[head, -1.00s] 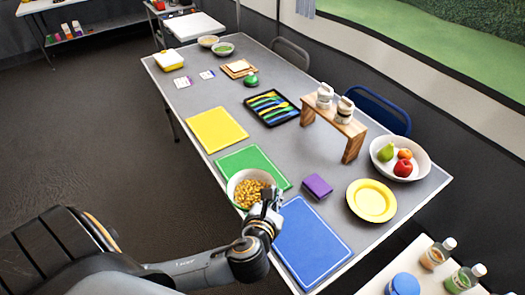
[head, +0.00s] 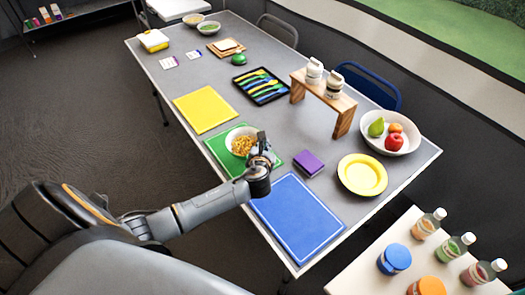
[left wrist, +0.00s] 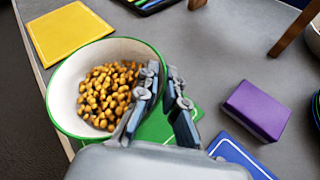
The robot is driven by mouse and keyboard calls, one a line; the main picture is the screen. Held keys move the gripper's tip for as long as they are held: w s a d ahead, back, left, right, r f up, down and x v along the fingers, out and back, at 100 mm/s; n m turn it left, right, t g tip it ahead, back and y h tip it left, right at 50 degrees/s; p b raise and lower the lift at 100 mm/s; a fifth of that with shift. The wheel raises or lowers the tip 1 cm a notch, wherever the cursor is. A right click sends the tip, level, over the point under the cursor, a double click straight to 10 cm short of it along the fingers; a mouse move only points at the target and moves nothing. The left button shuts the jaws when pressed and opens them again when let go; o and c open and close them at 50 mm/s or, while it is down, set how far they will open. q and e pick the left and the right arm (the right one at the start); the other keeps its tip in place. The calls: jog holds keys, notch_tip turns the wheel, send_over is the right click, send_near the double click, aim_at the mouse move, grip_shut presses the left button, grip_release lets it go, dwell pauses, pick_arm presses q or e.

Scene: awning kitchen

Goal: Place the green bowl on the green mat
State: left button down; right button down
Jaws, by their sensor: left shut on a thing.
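The green bowl (head: 236,133), green-rimmed and white inside, holds yellow-brown food pieces. In the head view it appears over the far middle part of the green mat (head: 217,149). I cannot tell whether it touches the mat. In the left wrist view the bowl (left wrist: 66,92) fills the left centre. My left gripper (head: 262,150) is shut on the bowl's right-hand rim, and its fingers (left wrist: 160,85) hide part of that rim. The gripper and bowl cover part of the mat. My right gripper is not in view.
A yellow mat (head: 205,108) and a blue mat (head: 297,218) lie on either side of the green mat. A purple block (head: 308,163) and a yellow plate (head: 362,175) are to the right. A wooden stand (head: 343,120) with two jars is behind them.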

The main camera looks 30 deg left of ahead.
pick_arm(q)
jog(key=shift+w+a+f, duration=0.15)
jog(key=shift+w+f, duration=0.1)
jog(key=f, duration=0.3)
jog(key=shift+w+a+f, duration=0.1)
jog(key=shift+a, duration=0.1)
jog(key=shift+f, duration=0.25)
jog(key=c, duration=1.5)
grip_release()
jog(key=shift+o, duration=0.2)
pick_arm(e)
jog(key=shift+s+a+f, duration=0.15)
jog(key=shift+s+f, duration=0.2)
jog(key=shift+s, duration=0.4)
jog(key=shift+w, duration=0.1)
